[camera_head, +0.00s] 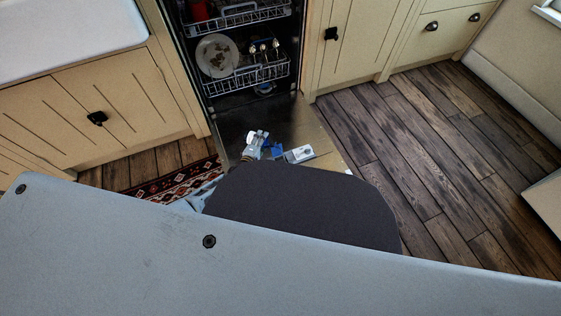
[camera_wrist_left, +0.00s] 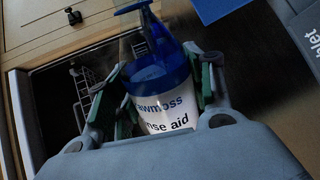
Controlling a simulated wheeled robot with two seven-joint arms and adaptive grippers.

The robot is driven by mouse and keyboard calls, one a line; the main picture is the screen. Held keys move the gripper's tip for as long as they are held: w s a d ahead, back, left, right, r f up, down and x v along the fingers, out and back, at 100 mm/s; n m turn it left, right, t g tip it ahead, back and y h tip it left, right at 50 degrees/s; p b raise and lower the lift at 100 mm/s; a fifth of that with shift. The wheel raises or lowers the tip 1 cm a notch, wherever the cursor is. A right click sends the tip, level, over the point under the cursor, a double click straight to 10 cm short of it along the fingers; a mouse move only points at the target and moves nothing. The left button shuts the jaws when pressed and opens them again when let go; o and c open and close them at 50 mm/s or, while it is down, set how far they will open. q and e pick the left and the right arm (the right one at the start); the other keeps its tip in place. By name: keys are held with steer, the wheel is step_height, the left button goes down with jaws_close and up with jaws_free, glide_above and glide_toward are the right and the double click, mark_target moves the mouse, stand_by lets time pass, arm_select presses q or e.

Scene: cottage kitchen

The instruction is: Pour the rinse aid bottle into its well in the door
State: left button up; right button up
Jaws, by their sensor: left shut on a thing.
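In the left wrist view, my left gripper (camera_wrist_left: 160,82) is shut on the rinse aid bottle (camera_wrist_left: 162,112), with a finger on each side. The bottle has a white, lettered body and a blue upper part with a narrow blue spout toward the picture's top. In the head view, my left gripper (camera_head: 258,143) is over the lowered dishwasher door (camera_head: 235,125). A pale dispenser (camera_head: 299,154) is on the door, just right of it. A blue patch lies between them; I cannot tell whether it is bottle or dispenser. The well's opening is not clear. My right gripper is out of view.
The dishwasher's lower rack (camera_head: 250,78) holds a plate (camera_head: 217,56) and other dishes. A patterned rug (camera_head: 165,183) lies left of the door. Cream cabinets stand on both sides. The wooden floor (camera_head: 430,140) at right is clear. My own body covers the lower head view.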

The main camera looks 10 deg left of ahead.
arm_select(q)
steer(key=shift+w+a, duration=0.2)
steer(key=shift+a, duration=0.95)
steer(key=shift+a, duration=0.15)
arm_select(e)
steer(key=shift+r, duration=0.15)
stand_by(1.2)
arm_select(q)
steer(key=f+n+b, duration=0.1)
steer(key=b, duration=0.2)
steer(key=shift+f+h, duration=0.3)
steer(key=shift+n+b, duration=0.4)
steer(key=shift+r+h, duration=0.15)
steer(key=shift+h, duration=0.15)
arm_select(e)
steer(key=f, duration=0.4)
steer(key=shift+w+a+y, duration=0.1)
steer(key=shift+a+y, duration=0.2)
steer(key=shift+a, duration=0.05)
